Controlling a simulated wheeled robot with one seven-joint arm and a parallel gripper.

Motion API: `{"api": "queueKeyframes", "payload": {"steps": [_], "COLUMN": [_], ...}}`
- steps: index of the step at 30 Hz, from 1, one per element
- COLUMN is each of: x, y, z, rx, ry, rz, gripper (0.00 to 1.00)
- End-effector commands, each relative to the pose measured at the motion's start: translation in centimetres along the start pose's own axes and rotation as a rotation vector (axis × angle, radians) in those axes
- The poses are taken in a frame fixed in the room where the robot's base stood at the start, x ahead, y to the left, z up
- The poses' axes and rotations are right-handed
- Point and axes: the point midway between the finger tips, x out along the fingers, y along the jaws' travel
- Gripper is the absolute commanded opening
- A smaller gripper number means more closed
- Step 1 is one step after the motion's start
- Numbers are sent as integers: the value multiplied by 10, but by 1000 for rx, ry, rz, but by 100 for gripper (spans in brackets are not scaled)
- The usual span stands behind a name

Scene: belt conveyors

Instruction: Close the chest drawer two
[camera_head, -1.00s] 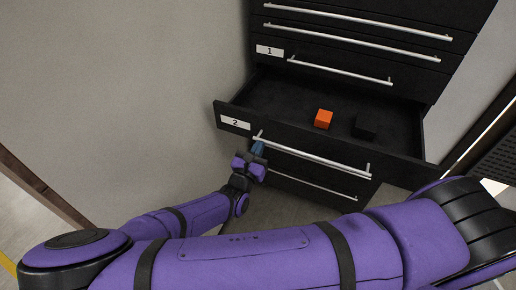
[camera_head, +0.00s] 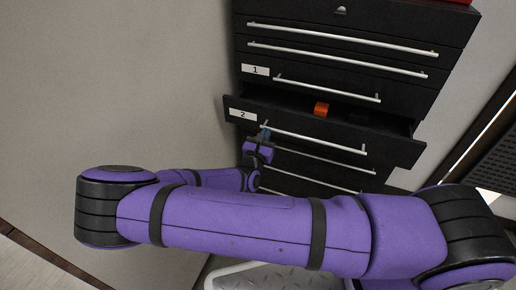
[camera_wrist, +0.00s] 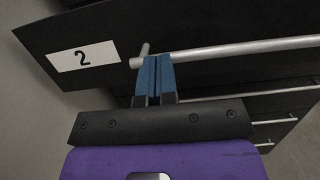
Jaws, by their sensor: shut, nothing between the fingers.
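Chest drawer two (camera_head: 385,151) is a black drawer with a white "2" label and a silver bar handle (camera_head: 320,139). It stands partly open, with a narrower gap than the drawer's depth showing. An orange cube (camera_head: 321,109) and a dark block (camera_head: 358,117) lie inside. My gripper (camera_head: 265,135) is at the left end of the handle. In the wrist view its blue fingers (camera_wrist: 155,75) are together and empty, at the bar near its left post, beside the "2" label (camera_wrist: 83,56). Whether they touch the handle or the front is unclear.
The black chest (camera_head: 350,20) has closed drawers above, one labelled "1" (camera_head: 255,70), and more handles below. A grey wall (camera_head: 150,80) is close on the left. A dark perforated panel (camera_head: 495,150) stands at the right.

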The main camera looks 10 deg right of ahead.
Motion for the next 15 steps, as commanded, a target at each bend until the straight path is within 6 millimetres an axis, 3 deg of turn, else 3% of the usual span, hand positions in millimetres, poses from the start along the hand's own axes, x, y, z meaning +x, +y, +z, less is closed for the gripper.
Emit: {"api": "queueKeyframes", "payload": {"steps": [1, 6, 15], "x": [16, 58, 109], "y": [-2, -2, 0], "z": [-3, -11, -22], "rx": [-1, 0, 0], "ry": [-1, 0, 1], "rz": [-6, -5, -2], "gripper": [0, 0, 0]}}
